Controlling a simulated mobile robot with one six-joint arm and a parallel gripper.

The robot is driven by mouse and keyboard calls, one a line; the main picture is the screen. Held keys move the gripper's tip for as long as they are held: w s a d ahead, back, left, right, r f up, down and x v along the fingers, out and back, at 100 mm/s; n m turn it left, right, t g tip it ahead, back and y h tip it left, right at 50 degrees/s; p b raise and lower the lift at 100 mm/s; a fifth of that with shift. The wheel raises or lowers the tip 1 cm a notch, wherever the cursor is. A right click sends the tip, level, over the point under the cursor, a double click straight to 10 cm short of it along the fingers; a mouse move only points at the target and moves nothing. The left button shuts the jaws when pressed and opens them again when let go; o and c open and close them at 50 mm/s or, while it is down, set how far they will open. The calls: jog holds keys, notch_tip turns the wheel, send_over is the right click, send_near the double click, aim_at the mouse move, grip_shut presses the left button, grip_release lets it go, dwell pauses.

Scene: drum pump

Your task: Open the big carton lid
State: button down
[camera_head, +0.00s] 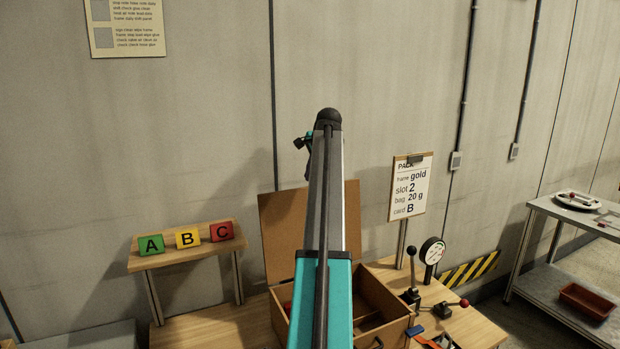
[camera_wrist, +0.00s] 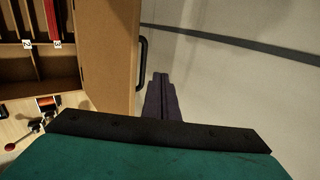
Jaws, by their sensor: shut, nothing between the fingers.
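The big brown carton (camera_head: 385,292) stands on the wooden table in the head view. Its lid (camera_head: 285,232) stands upright at the back, so the carton is open at the top; my arm hides part of both.
A lever with a red knob (camera_head: 463,303), a dial gauge (camera_head: 432,251) and a sign (camera_head: 410,186) stand right of the carton. A shelf with A, B and C blocks (camera_head: 187,239) is at left. A grey side table (camera_head: 570,221) stands far right.

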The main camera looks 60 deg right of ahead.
jog(key=r, duration=0.1)
jog(key=r+p, duration=0.1)
jog(key=r, duration=0.1)
jog(key=r+p, duration=0.1)
jog(key=r, duration=0.1)
jog(key=shift+s+a+r, duration=0.15)
jog(key=shift+s+a, duration=0.1)
jog(key=shift+s, duration=0.15)
